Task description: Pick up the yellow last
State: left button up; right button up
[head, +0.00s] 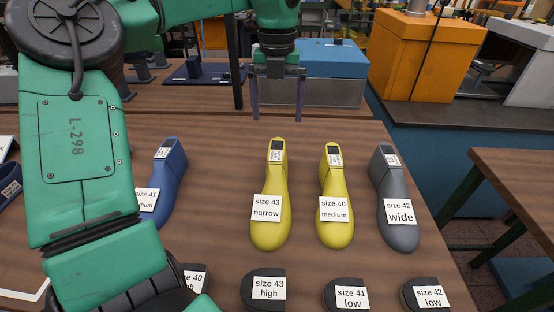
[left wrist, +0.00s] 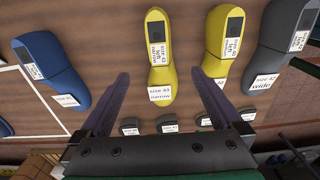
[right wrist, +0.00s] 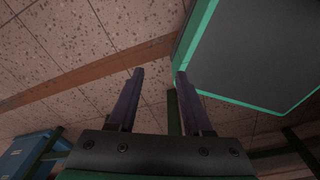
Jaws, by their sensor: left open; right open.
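Two yellow lasts stand on the wooden table. One yellow last (head: 268,228), labelled size 43 narrow, is near the middle; it also shows in the left wrist view (left wrist: 160,70). The other yellow last (head: 335,232), labelled size 40 medium, stands just right of it and also shows in the left wrist view (left wrist: 221,40). My left gripper (head: 278,115) is open and empty, above and beyond the size 43 narrow last; in the left wrist view its fingers lie on either side of that last, not touching it. My right gripper (right wrist: 160,74) is open and empty, seen only in the right wrist view.
A blue last (head: 170,180) stands left of the yellow ones, a grey last (head: 400,236) right. Several dark labelled pieces, such as the size 43 high one (head: 263,273), line the front. A blue-lidded box (head: 325,60) is behind. Bare table (head: 215,200) separates blue and yellow lasts.

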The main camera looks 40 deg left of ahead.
pick_arm(q)
send_over(276, 157)
jog(key=f, duration=0.4)
jog(key=f+p, duration=0.1)
jog(key=f, duration=0.1)
jog(key=shift+s+d+f, duration=0.3)
jog(key=shift+f, duration=0.05)
jog(key=f, duration=0.2)
jog(key=f+p, duration=0.1)
jog(key=f, duration=0.3)
jog(key=shift+w+a+f+p, duration=0.15)
jog(key=shift+a+f+p, duration=0.15)
jog(key=shift+p, duration=0.1)
jog(key=shift+f, duration=0.15)
jog(key=shift+c, duration=1.2)
grip_shut()
jog(key=shift+w, duration=0.1)
pick_arm(e)
jog(key=r, duration=0.1)
jog(key=s+r, duration=0.1)
jog(key=shift+d+r, duration=0.25)
jog(key=shift+r, duration=0.05)
